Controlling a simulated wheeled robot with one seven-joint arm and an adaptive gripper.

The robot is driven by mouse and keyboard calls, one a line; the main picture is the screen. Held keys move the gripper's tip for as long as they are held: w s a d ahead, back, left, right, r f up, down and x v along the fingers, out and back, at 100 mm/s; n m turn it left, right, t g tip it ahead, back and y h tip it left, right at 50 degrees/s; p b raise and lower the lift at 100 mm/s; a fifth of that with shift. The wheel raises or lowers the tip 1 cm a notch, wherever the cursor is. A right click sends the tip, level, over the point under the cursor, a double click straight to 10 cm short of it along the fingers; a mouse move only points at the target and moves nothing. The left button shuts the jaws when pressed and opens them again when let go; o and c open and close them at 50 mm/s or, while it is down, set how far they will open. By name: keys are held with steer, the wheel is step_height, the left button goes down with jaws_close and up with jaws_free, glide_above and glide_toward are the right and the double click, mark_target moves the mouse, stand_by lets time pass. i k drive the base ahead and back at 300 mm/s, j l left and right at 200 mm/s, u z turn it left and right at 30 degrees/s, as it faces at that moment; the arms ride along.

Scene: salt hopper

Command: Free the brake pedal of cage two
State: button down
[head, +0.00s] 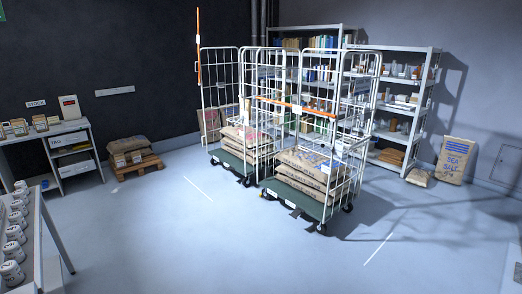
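Two wire roll cages with green decks stand near the middle of the head view. The nearer cage (327,208) holds a stack of brown sacks (309,170). The farther cage (228,158) stands behind it to the left and holds another stack of sacks (247,143). I cannot tell which is cage two. Small dark casters (321,229) show under the nearer deck, and a small pale patch (291,205) is at its front edge. The brake pedals are too small to make out. My gripper is not in view.
Shelving (436,75) stands behind the cages. An orange-and-white bar (285,103) crosses the nearer cage; a similar bar (198,45) stands upright at the farther one. A salt sack (455,160) leans on the right wall. A bench with jars (40,215) is front left. The foreground floor is clear.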

mark_target(298, 211)
steer(key=i+z, duration=0.1)
steer(key=i, duration=0.5)
steer(key=i+j+z, duration=0.15)
steer(key=i, duration=0.4)
steer(key=i+j+z, duration=0.1)
steer(key=i, duration=0.5)
steer(key=i+j+z, duration=0.1)
steer(key=i, duration=0.5)
steer(key=i+j+z, duration=0.8)
steer(key=i, duration=0.15)
steer(key=i+j+z, duration=0.35)
steer(key=i+j, duration=0.05)
steer(key=j, duration=0.1)
